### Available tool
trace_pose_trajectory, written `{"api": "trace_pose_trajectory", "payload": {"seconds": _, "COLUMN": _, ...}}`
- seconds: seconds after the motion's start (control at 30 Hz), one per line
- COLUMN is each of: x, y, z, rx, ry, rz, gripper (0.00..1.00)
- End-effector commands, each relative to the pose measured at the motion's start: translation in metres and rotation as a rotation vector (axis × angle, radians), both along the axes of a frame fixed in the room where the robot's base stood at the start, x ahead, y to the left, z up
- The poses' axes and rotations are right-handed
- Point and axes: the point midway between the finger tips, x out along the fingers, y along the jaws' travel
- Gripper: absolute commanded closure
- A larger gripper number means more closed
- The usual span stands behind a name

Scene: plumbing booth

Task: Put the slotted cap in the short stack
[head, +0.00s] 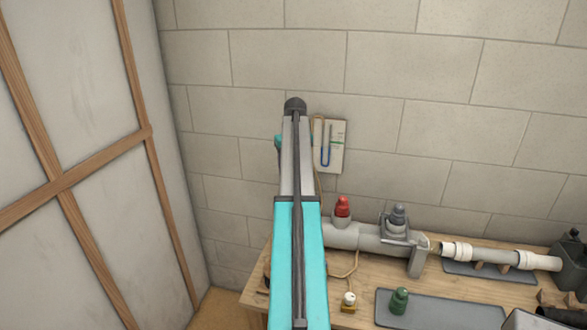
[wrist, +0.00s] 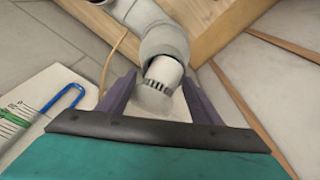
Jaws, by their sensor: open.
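The slotted cap (wrist: 163,70) shows in the wrist view as a pale cylinder with a ring of dark slots. It lies between the two purple-grey fingers of my gripper (wrist: 159,80), which are open with one finger on each side. The cap lines up with the end of a grey pipe (wrist: 164,42), which looks like the short stack. How deep the cap sits in it, I cannot tell. In the head view my arm hides the gripper, the cap and this pipe end.
A wooden bench (head: 258,298) carries a grey pipe run (head: 370,240) with a red cap (head: 342,207) and a grey cap (head: 398,216). A green bottle (head: 399,301) and a small white-topped item (head: 348,300) stand in front. A gauge board (head: 335,147) hangs on the wall close by.

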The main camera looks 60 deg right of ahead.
Motion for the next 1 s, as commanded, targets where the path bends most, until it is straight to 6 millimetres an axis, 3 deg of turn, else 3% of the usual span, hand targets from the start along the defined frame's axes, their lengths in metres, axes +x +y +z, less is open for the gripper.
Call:
{"api": "trace_pose_trajectory", "payload": {"seconds": 0.03, "x": -0.002, "y": 0.013, "z": -0.024, "rx": 0.04, "ry": 0.024, "rz": 0.012, "gripper": 0.28}}
{"api": "trace_pose_trajectory", "payload": {"seconds": 0.27, "x": -0.002, "y": 0.013, "z": -0.013, "rx": 0.037, "ry": 0.02, "rz": 0.013, "gripper": 0.28}}
{"api": "trace_pose_trajectory", "payload": {"seconds": 1.0, "x": -0.014, "y": 0.014, "z": 0.083, "rx": 0.009, "ry": 0.003, "rz": 0.003, "gripper": 0.28}}
